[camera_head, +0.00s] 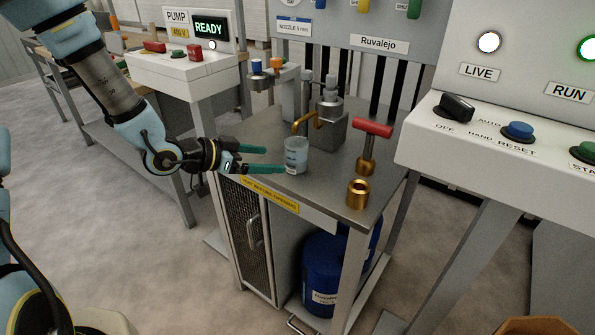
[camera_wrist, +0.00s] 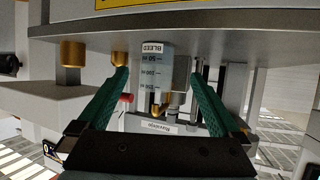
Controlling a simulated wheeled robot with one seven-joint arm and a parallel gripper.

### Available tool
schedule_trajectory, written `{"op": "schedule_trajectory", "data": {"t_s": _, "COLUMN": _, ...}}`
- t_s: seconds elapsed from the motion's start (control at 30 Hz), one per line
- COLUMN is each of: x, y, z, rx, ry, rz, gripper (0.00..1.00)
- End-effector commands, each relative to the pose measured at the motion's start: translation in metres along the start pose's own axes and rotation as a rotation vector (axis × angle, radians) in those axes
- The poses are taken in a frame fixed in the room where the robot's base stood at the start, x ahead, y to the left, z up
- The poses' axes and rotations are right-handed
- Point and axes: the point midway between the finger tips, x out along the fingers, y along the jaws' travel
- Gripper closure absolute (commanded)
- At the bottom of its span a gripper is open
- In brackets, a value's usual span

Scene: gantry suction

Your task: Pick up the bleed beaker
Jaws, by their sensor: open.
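The bleed beaker (camera_head: 296,157) is a small clear cup with a pale bluish tint. It stands upright on the metal bench top near its front left edge, under a bent brass spout (camera_head: 303,124). My gripper (camera_head: 284,159) reaches in from the left with its green fingers spread, the tips at the beaker's side. The upside-down wrist view shows the beaker (camera_wrist: 152,82), with its BLEED label and graduations, between my open fingers (camera_wrist: 158,76), with a gap on each side. I cannot tell how far the tips reach past it.
A grey valve block (camera_head: 328,125) stands right behind the beaker. A red T-handle (camera_head: 372,128) and a brass fitting (camera_head: 358,193) stand to the right on the bench (camera_head: 325,190). A control console (camera_head: 500,140) is at right, the pump box (camera_head: 185,68) behind left.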

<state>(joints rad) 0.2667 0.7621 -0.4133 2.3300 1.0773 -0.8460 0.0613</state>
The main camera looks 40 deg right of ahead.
Motion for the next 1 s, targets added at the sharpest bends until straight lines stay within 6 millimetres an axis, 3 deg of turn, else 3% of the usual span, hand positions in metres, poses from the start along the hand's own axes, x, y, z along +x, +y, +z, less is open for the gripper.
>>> {"op": "schedule_trajectory", "data": {"t_s": 0.1, "x": 0.017, "y": 0.011, "z": -0.005, "rx": 0.011, "ry": 0.043, "rz": 0.038, "gripper": 0.0}}
{"op": "schedule_trajectory", "data": {"t_s": 0.3, "x": 0.047, "y": 0.012, "z": -0.008, "rx": 0.012, "ry": 0.044, "rz": 0.038, "gripper": 0.0}}
{"op": "schedule_trajectory", "data": {"t_s": 0.57, "x": 0.067, "y": 0.01, "z": -0.009, "rx": 0.011, "ry": 0.042, "rz": 0.035, "gripper": 0.0}}
{"op": "schedule_trajectory", "data": {"t_s": 0.83, "x": 0.105, "y": 0.006, "z": -0.013, "rx": 0.011, "ry": 0.041, "rz": 0.035, "gripper": 0.0}}
{"op": "schedule_trajectory", "data": {"t_s": 1.0, "x": 0.115, "y": 0.006, "z": -0.012, "rx": 0.011, "ry": 0.041, "rz": 0.033, "gripper": 0.0}}
